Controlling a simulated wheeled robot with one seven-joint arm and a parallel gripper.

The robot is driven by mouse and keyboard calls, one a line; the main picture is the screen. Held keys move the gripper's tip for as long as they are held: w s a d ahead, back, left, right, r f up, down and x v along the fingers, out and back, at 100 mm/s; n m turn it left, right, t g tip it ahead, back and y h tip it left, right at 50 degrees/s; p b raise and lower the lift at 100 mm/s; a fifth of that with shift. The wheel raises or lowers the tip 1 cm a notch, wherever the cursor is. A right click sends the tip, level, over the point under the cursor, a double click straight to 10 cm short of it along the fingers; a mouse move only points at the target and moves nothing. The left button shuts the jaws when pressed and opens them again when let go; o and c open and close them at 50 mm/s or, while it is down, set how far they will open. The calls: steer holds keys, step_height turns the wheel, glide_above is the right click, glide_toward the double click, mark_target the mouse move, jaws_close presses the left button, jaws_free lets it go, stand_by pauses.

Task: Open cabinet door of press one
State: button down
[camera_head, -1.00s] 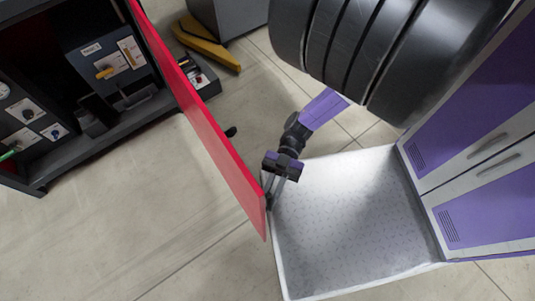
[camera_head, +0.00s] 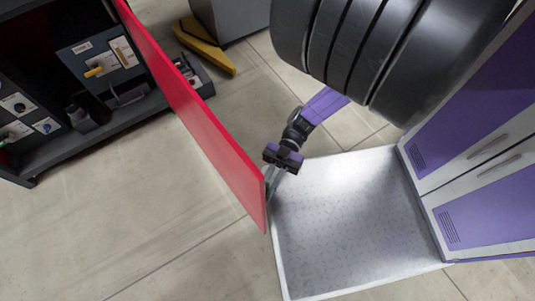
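The red cabinet door (camera_head: 205,125) stands swung wide open, reaching from the dark cabinet (camera_head: 75,95) at the upper left toward the middle of the view. Its inner shelves and panels show. My gripper (camera_head: 271,190) is at the near free end of the door, on its right side, close to or touching the edge. The door hides part of the fingertips, so I cannot tell whether they are apart or closed on anything.
A yellow angled piece (camera_head: 205,46) lies on the floor beside a grey box (camera_head: 235,15) behind the door. The tiled floor (camera_head: 120,230) left of the door is clear. My purple and white base is at the right.

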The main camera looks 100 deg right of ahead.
steer(key=c, duration=1.7)
jaws_free()
steer(key=shift+f, duration=0.1)
steer(key=v, duration=0.8)
steer(key=shift+w, duration=0.1)
